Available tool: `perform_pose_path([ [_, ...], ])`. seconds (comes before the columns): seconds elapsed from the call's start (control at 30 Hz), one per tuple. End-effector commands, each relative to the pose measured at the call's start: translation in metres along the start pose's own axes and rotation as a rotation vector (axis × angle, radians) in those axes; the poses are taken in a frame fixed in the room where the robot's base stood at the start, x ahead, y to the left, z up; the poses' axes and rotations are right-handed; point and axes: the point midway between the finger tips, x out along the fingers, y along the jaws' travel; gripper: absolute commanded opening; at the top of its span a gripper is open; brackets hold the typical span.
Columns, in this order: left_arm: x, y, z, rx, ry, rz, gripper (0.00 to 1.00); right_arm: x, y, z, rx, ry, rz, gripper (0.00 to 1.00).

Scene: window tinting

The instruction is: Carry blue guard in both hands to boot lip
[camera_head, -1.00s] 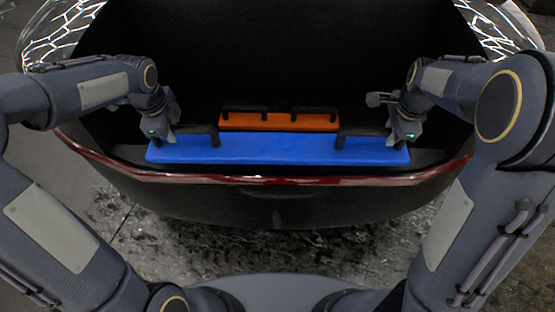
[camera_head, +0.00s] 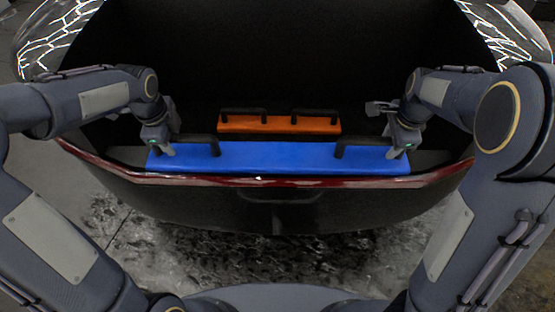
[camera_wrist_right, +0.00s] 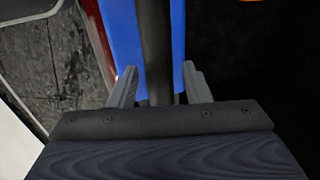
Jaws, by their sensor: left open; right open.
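The blue guard (camera_head: 265,158) is a long flat board with a black handle at each end. It lies in the car's boot, along the dark red boot lip (camera_head: 260,181). My left gripper (camera_head: 168,150) is open at the outer end of the guard's left handle (camera_head: 200,137). My right gripper (camera_head: 397,152) is open at the outer end of the right handle (camera_head: 362,142). In the right wrist view, the black handle bar (camera_wrist_right: 155,50) passes between the two open fingers (camera_wrist_right: 157,88), with the blue guard behind it. Contact on the left handle cannot be told.
An orange board (camera_head: 280,124) with two black handles lies behind the blue guard, deeper in the boot. The boot's side walls stand close outside both arms. Dark, wet-looking ground (camera_head: 200,232) shows below the bumper.

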Motion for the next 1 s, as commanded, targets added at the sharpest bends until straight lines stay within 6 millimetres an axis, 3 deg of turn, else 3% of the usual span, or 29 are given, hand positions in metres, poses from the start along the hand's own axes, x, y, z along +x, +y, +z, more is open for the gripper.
perform_pose_path([
  [0.17, -0.02, -0.001, 0.0, -0.001, 0.0, -0.005, 0.44, 0.0, 0.0, 0.0, 0.0, 0.0, 0.0, 0.44],
  [0.6, -0.105, -0.001, 0.0, 0.0, 0.001, -0.004, 0.44, 0.0, 0.0, 0.0, 0.0, 0.0, 0.0, 0.44],
  [0.83, -0.119, 0.0, -0.001, 0.001, 0.001, -0.001, 0.44, -0.005, -0.001, 0.001, -0.001, -0.001, -0.002, 0.44],
  [1.0, -0.119, 0.0, 0.0, 0.001, 0.001, 0.0, 0.44, -0.032, -0.001, 0.001, -0.001, -0.003, -0.007, 0.44],
])
